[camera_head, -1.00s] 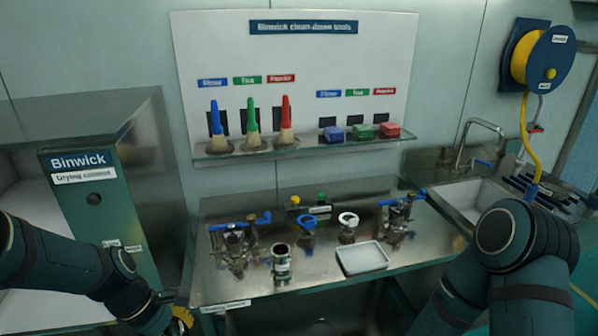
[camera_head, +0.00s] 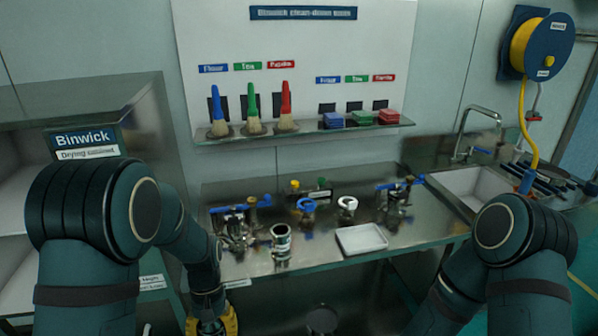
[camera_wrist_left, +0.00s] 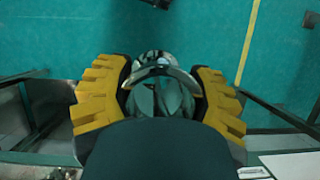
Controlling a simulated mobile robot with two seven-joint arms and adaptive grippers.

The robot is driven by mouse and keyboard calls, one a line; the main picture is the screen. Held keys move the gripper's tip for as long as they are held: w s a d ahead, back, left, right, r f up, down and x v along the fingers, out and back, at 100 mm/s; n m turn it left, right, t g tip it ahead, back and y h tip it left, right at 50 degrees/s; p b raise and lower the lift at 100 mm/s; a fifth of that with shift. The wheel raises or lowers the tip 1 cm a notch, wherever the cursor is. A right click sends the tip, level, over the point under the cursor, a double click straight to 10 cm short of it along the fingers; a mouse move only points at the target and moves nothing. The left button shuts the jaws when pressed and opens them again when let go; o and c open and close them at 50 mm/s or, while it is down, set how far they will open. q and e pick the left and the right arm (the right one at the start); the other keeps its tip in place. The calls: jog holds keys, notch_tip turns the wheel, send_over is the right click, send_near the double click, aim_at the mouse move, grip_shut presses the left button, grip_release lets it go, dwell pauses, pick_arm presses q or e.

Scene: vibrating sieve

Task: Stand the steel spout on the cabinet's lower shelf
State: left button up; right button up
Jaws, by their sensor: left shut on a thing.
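My left gripper (camera_head: 212,326) is low in front of the bench's left end, partly cut off by the bottom edge of the head view. In the left wrist view my left gripper (camera_wrist_left: 160,100) is shut on a shiny, curved steel piece, which looks like the steel spout (camera_wrist_left: 160,72). The floor shows beyond it. The drying cabinet (camera_head: 88,140) stands at the left. Its open side shows pale shelf space, and the lower shelf area (camera_head: 14,262) is partly hidden behind my left arm. My right gripper is out of view.
The steel bench (camera_head: 300,265) holds a steel cylinder (camera_head: 281,246), a white tray (camera_head: 361,239) and valve fittings with blue handles. A sink (camera_head: 478,190) is at the right. Brushes and coloured blocks stand on the wall shelf (camera_head: 300,133). A post (camera_wrist_left: 290,115) edges the wrist view's right side.

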pick_arm(q)
jog(key=shift+w+d+f+m+y, duration=0.1)
jog(key=shift+d+f+m+y, duration=0.1)
jog(key=shift+f+m, duration=0.2)
jog(key=shift+d+f+m+y, duration=0.1)
jog(key=shift+f+m+y, duration=0.15)
jog(key=shift+m, duration=0.25)
jog(key=shift+d, duration=0.1)
